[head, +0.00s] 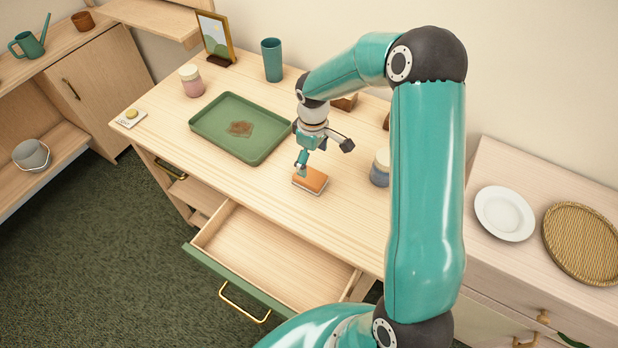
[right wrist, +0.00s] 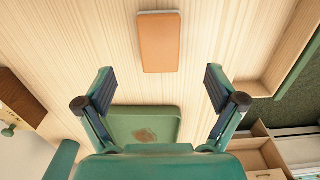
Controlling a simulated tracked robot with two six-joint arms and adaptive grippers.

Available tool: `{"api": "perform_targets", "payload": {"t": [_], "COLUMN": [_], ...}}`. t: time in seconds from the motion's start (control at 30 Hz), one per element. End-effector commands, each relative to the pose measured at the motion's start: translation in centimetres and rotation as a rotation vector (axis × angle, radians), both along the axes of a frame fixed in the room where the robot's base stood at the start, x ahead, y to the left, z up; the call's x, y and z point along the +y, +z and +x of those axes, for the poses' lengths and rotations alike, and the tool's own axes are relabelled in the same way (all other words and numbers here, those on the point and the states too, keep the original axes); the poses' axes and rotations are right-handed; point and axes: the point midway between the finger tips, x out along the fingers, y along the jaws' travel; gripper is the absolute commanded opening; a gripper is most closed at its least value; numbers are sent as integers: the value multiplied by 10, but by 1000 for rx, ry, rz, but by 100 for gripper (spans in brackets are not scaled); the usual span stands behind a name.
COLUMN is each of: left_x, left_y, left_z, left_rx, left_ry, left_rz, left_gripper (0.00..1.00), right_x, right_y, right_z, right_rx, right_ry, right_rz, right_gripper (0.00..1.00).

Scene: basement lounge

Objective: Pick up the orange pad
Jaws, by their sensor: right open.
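The orange pad (head: 311,180) lies flat on the wooden desk top (head: 345,215), near the edge above the open drawer. It has a thin pale layer under its orange top. In the right wrist view the pad (right wrist: 159,42) lies beyond my fingertips, centred between them sideways. My right gripper (head: 325,156) is open and empty, just above the desk on the far side of the pad. One finger overlaps the pad's far edge in the head view; I cannot tell whether they touch. In the right wrist view the open gripper (right wrist: 159,84) shows both fingers apart. My left gripper is not in view.
A green tray (head: 212,122) with a brown stain lies left of the pad. An empty drawer (head: 265,255) stands open in front. A grey-bottomed jar (head: 380,168) stands to the right, close to my arm. A teal cup (head: 272,60) and pink jar (head: 191,81) stand behind.

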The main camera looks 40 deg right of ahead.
Motion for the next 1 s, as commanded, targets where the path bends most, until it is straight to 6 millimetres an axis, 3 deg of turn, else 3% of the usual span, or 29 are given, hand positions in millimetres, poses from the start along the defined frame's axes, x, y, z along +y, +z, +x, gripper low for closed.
{"api": "perform_targets", "payload": {"t": [0.1, 0.43, 0.7, 1.0], "left_x": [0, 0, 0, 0], "left_y": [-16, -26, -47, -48], "left_z": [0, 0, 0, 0], "left_rx": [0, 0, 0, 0], "left_ry": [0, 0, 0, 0], "left_rz": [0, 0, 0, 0], "left_gripper": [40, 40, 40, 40], "right_x": [0, 0, 0, 0], "right_y": [-27, -46, -84, -88], "right_z": [0, 0, 0, 1], "right_rx": [0, 1, 1, -1], "right_ry": [-1, 0, 2, 2], "right_rz": [1, 1, 1, 0], "right_gripper": [94, 94, 94, 94]}}
